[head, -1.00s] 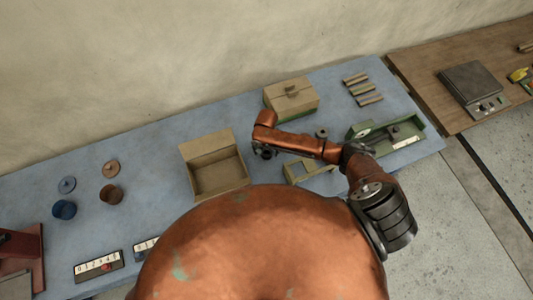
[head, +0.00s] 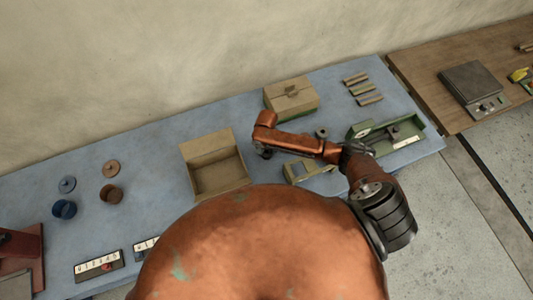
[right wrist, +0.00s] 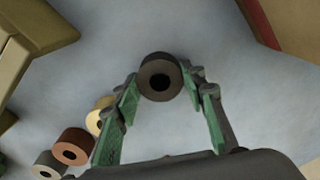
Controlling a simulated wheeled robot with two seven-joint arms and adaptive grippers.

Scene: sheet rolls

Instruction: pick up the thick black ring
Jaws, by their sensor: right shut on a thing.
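The thick black ring (right wrist: 160,62) shows in the right wrist view with its round hole facing the camera. My right gripper (right wrist: 160,84) is shut on it, with a green-padded finger at each side. In the head view my right gripper (head: 264,153) is low over the blue table, just right of the open cardboard box, and the ring cannot be made out clearly there. My left gripper is not in view.
Close by in the right wrist view lie a cream roll (right wrist: 98,117), a brown roll (right wrist: 73,147) and a grey roll (right wrist: 46,165). The head view shows the open box (head: 232,180), a closed box (head: 291,100) and a green fixture (head: 408,132) on the blue table (head: 140,215).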

